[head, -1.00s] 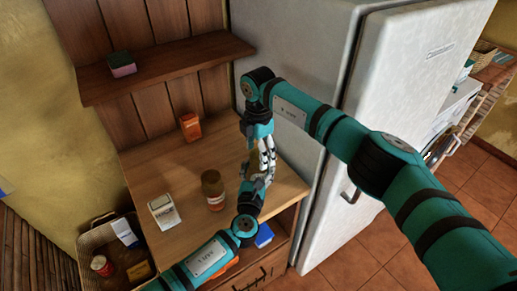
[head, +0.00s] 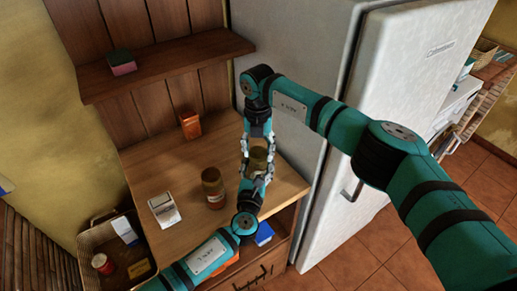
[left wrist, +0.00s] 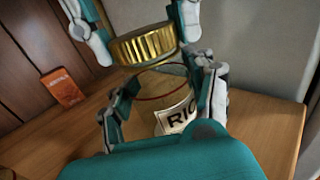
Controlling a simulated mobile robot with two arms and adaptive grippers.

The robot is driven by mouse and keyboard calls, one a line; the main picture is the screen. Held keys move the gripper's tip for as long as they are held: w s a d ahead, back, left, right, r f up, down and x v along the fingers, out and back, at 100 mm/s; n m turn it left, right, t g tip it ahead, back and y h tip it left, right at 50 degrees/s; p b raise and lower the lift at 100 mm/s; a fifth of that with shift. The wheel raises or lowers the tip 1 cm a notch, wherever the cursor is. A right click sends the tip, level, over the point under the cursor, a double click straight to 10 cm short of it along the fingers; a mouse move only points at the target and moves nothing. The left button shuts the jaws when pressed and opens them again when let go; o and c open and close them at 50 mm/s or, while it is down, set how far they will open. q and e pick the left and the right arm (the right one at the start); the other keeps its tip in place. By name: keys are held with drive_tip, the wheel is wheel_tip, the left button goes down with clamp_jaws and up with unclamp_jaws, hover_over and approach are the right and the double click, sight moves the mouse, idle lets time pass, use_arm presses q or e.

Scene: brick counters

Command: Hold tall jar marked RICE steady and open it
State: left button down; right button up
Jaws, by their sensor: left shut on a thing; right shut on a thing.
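The tall jar is clear with a white label reading "RIC" (left wrist: 178,114), the rest of the word hidden by a finger. The ribbed gold lid (left wrist: 143,44) is at the jar's top, and appears in the head view as a brownish disc (head: 258,158). My right gripper (head: 258,145) points down and is shut on the lid.
A brown-lidded jar (head: 213,188) and a white box (head: 164,210) stand left of the grippers. An orange box (head: 190,125) is at the back. A basket (head: 92,238) is at lower left. The fridge (head: 345,100) stands close on the right.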

use_arm(q)
drive_tip(key=shift+s+d, duration=0.1)
drive_tip(key=shift+d, duration=0.1)
use_arm(e)
drive_tip(key=n, duration=0.7)
drive_tip(key=shift+a+r, duration=0.1)
drive_tip(key=shift+r, duration=0.05)
drive_tip(key=n, duration=0.4)
drive_tip(key=shift+n, duration=0.4)
drive_tip(key=n, duration=0.7)
drive_tip(key=shift+a, duration=0.1)
drive_tip(key=n, duration=0.6)
drive_tip(key=shift+s+n, duration=0.1)
drive_tip(key=shift+n, duration=0.2)
drive_tip(key=shift+r, duration=0.15)
drive_tip(key=shift+r, duration=0.55)
use_arm(q)
drive_tip(key=shift+a, duration=0.1)
use_arm(e)
drive_tip(key=shift+r, duration=0.4)
